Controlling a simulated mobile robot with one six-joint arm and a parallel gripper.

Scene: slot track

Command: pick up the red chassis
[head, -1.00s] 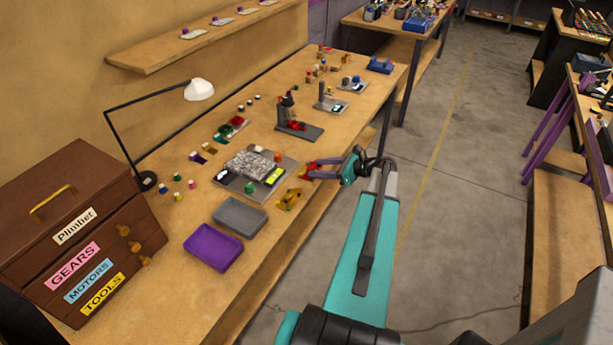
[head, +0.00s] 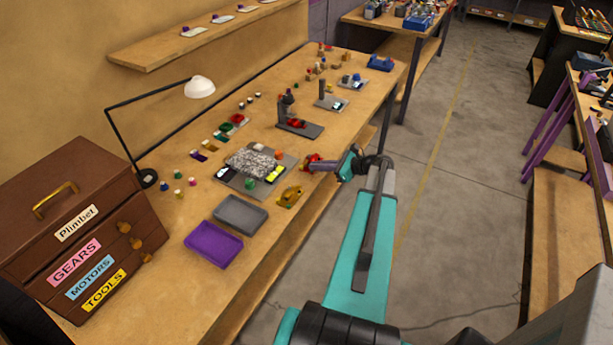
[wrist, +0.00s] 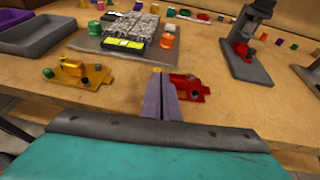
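The red chassis (wrist: 190,87) is in the wrist view, just right of my fingers, with its left end partly hidden behind them. In the head view the red chassis (head: 317,161) shows at the tip of my arm, near the table's front edge. My gripper (wrist: 160,80) has its two purple fingers together, pointing away over the table. They overlap the chassis's left end; whether a part of it is between them I cannot see. In the head view my gripper (head: 334,167) is small and mostly merges with the red part.
A yellow chassis (wrist: 80,74) lies left of my fingers. Beyond is a grey plate (wrist: 96,32) with a speckled block, a green peg and an orange peg. A dark press stand (wrist: 250,66) stands at right. Grey (head: 240,226) and purple (head: 213,255) trays lie nearer left.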

